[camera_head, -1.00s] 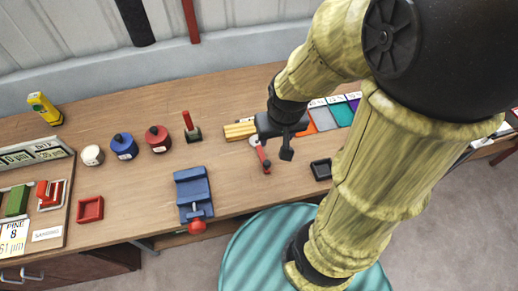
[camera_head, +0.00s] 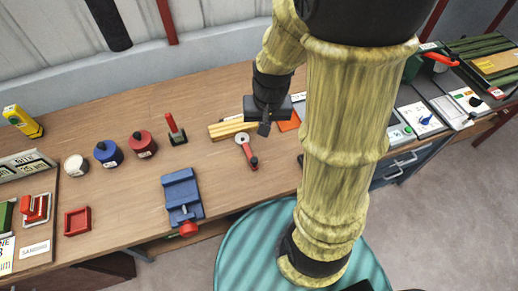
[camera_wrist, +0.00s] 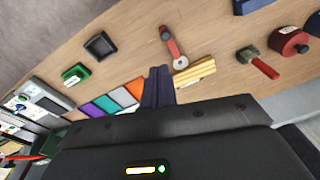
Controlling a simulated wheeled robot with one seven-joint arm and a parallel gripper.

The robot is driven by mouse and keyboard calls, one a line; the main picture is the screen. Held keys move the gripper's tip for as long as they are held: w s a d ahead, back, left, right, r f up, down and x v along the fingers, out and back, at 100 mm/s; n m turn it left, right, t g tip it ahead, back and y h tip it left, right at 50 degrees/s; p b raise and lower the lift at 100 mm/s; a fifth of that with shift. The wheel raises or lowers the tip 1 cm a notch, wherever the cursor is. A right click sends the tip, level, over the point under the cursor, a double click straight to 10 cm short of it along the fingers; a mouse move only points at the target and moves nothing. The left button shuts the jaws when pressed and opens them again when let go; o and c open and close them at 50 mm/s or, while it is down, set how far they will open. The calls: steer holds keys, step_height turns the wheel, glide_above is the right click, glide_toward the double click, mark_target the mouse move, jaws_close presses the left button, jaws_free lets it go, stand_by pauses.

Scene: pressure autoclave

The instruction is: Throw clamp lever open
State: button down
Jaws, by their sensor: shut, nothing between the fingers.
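Three red-handled things show, and I cannot tell for sure which is the clamp lever. A red lever (camera_head: 440,59) lies over dark green equipment at the far right of the head view. A red-handled tool with a pale round head (camera_head: 246,151) lies flat on the bench. My gripper (camera_head: 264,129) is shut and empty above the bench, near this tool's round head. In the wrist view my gripper's fingers (camera_wrist: 159,74) are together, with the tool (camera_wrist: 173,45) beyond them.
Yellow wooden strips (camera_head: 232,127) lie beside my gripper. A blue vise (camera_head: 181,193), a red tray (camera_head: 77,221) and several round containers stand left on the bench. Control panels (camera_head: 425,118) stand right. My arm hides part of the bench's middle. The bench front has bare wood.

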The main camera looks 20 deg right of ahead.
steer(key=w+d+f+m+g+y+b, duration=0.1)
steer(key=w+d+f+m+g+y, duration=0.2)
steer(key=w+d+f+m, duration=0.5)
step_height(320, 180, down, 4)
steer(key=shift+w+r+m, duration=0.25)
steer(key=shift+w+m, duration=0.45)
steer(key=shift+w, duration=0.1)
steer(key=shift+a, duration=0.1)
steer(key=p+x, duration=0.2)
steer(key=x, duration=0.7)
steer(key=shift+s+a+f, duration=0.15)
steer(key=shift+s+f, duration=0.05)
steer(key=a, duration=0.1)
steer(key=s+a+p, duration=0.1)
steer(key=a+p, duration=0.1)
steer(key=shift+s+f, duration=0.2)
steer(key=shift+s, duration=0.1)
steer(key=shift+s+a+f, duration=0.1)
steer(key=shift+s+a, duration=0.1)
steer(key=shift+a, duration=0.1)
steer(key=shift+a+f, duration=0.1)
